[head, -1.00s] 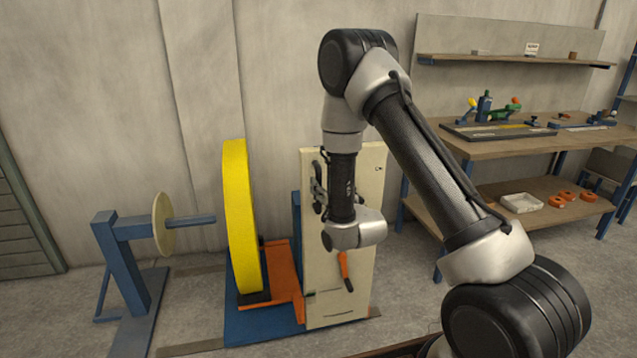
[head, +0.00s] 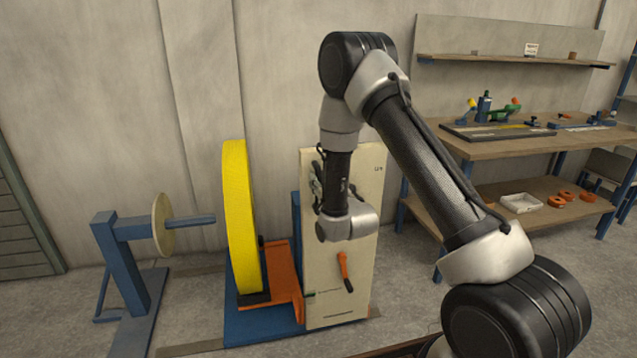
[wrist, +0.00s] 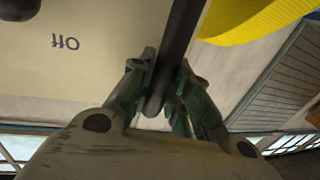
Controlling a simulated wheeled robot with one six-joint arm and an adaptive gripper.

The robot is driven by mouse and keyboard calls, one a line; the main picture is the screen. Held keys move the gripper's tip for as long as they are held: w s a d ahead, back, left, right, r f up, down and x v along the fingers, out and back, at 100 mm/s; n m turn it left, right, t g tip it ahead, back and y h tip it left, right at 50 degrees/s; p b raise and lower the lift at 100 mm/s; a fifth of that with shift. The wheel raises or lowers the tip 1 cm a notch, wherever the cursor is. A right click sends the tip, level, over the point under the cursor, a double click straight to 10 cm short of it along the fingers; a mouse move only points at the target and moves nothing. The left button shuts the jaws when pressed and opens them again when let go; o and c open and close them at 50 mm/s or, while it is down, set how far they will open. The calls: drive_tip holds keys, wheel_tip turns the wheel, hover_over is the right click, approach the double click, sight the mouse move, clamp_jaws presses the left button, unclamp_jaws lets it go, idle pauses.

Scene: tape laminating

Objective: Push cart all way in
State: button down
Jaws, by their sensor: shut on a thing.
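The cart is a blue base (head: 262,328) with an orange bracket (head: 284,275), a big yellow roll (head: 238,215) standing upright and a tall cream panel (head: 365,205) on its right. The roll also shows at the upper right of the wrist view (wrist: 250,18), the panel at the left (wrist: 60,85). My gripper (wrist: 165,95) is shut on a dark round bar (wrist: 178,45) beside the panel. In the head view my wrist hangs in front of the panel and hides part of it. An orange-and-black lever (head: 345,272) sits low on the panel.
A blue stand (head: 125,265) with a cream disc (head: 163,225) and a horizontal arm is at the left. A workbench (head: 530,148) with tools and a lower shelf with orange rings stands at the right. The wall is close behind the cart.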

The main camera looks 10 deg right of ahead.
drive_tip(key=a, duration=3)
drive_tip(key=shift+a, duration=0.2)
drive_tip(key=c, duration=1.3)
unclamp_jaws()
drive_tip(key=shift+a, duration=0.15)
drive_tip(key=s, duration=0.4)
drive_tip(key=s+d, duration=0.1)
drive_tip(key=s, duration=0.3)
drive_tip(key=s+d, duration=0.1)
drive_tip(key=s, duration=0.2)
drive_tip(key=shift+s+d, duration=0.25)
drive_tip(key=shift+s, duration=0.15)
